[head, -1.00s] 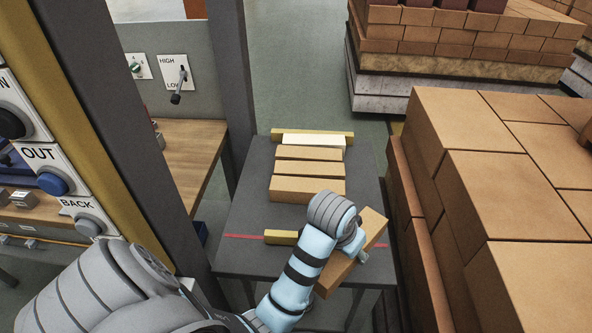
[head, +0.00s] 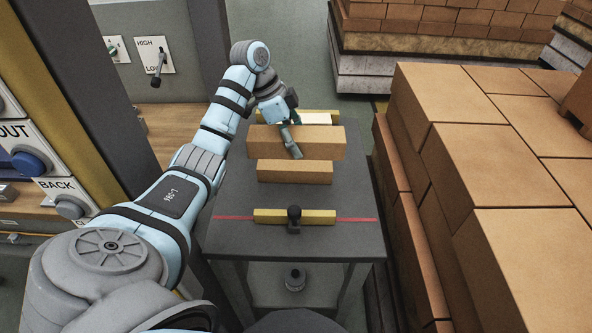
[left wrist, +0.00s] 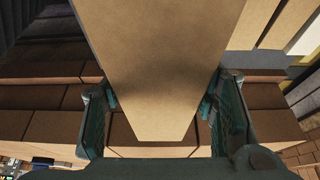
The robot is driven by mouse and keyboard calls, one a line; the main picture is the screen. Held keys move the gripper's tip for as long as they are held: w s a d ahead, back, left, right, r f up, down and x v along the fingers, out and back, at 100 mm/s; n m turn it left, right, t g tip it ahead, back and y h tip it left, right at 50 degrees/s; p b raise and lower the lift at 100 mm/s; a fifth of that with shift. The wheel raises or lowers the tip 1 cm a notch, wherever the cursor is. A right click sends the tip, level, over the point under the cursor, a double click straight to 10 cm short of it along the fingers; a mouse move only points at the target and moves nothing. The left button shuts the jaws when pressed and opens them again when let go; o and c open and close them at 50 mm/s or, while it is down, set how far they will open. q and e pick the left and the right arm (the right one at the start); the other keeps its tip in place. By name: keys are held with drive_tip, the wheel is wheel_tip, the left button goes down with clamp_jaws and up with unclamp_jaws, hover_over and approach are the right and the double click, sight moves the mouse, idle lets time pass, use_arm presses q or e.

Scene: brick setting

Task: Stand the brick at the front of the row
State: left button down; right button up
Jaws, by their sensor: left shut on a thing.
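My left gripper (head: 291,138) is over the far part of the grey table and shut on a tan brick (head: 325,143). The held brick lies crosswise in the head view and hides part of the row. In the left wrist view the held brick (left wrist: 160,55) sits between both fingers. The front brick of the row (head: 295,172) shows nearer than the held one. A white brick (head: 317,119) shows at the back, before a yellow bar (head: 322,113). I cannot tell whether the held brick touches the row. My right gripper is out of view.
The grey table (head: 235,245) has a red line and a front yellow bar (head: 268,216) with a black knob. Bare table lies between that bar and the row. Stacked bricks (head: 480,150) stand close on the right; a control panel post (head: 120,130) is on the left.

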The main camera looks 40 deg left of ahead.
use_arm(q)
wheel_tip(320, 180, down, 19)
drive_tip(key=shift+r+b, duration=0.1)
drive_tip(key=shift+b, duration=0.8)
drive_tip(key=c, duration=0.9)
unclamp_jaws()
drive_tip(key=shift+c, duration=0.2)
